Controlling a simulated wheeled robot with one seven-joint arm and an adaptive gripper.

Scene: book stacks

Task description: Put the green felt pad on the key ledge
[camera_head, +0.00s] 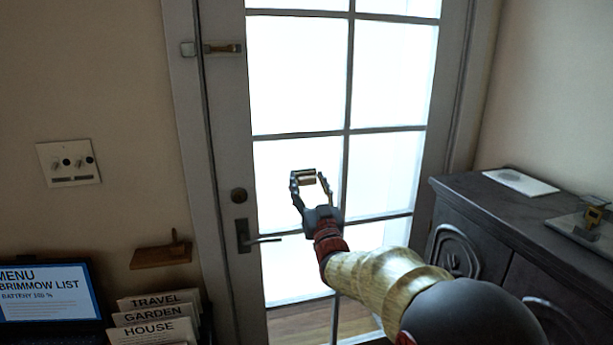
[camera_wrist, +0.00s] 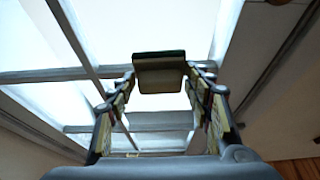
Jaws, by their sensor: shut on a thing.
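My gripper (camera_head: 309,181) is raised in front of the bright glazed door, shut on a small block-like piece, which I take for the green felt pad (camera_head: 304,177). In the wrist view the pad (camera_wrist: 160,72) sits between the fingertips, dark greenish along the top and brownish on the near face; backlight dulls its colour. A small brown wooden ledge (camera_head: 150,258), which I take for the key ledge, is on the wall left of the door, lower than my gripper and well apart from it. A small upright brown piece stands on the ledge's right part.
The door handle (camera_head: 262,240) juts out between my gripper and the ledge. Below the ledge are a lit screen (camera_head: 45,295) and several labelled cards (camera_head: 155,318).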

